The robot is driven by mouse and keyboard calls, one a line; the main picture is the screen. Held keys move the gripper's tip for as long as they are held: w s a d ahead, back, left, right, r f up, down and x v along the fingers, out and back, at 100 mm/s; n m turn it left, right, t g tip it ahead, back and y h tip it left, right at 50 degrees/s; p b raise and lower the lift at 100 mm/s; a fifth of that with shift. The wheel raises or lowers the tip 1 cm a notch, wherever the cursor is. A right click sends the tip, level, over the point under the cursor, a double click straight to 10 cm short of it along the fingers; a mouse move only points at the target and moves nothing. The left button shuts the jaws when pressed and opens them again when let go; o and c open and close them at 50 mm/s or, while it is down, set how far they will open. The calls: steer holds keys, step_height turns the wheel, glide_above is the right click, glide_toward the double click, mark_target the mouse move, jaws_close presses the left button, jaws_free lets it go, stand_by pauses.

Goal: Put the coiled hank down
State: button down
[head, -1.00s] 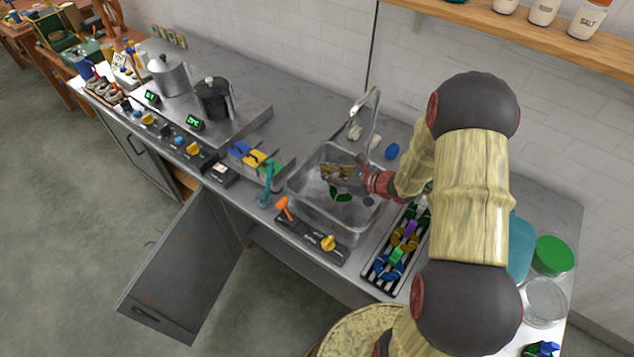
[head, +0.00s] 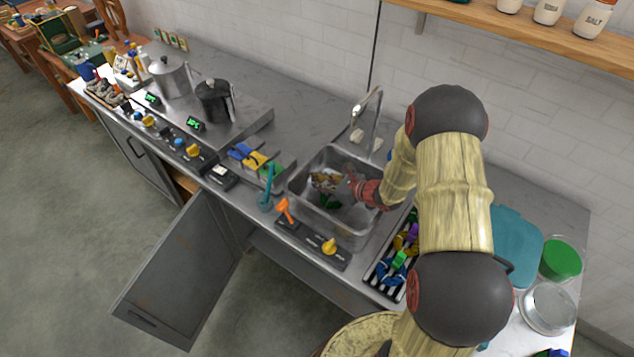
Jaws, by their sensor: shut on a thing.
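The coiled hank (head: 330,202) is dark green and small in the head view. It hangs just under the fingers of my gripper (head: 323,184), which is shut on it. The gripper reaches in from the right, inside the outline of the steel sink (head: 318,219). The fingers and palm hide part of the hank. I cannot tell whether the hank touches the sink floor.
The tap (head: 372,115) stands behind the sink. A black rack (head: 370,277) with colourful skeins is on its right. Two pots stand at the left. A cupboard door (head: 185,270) hangs open below.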

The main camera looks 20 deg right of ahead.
steer(key=c, duration=2.3)
jaws_free()
steer(key=shift+f, duration=0.15)
steer(key=o, duration=0.6)
steer(key=shift+c, duration=0.2)
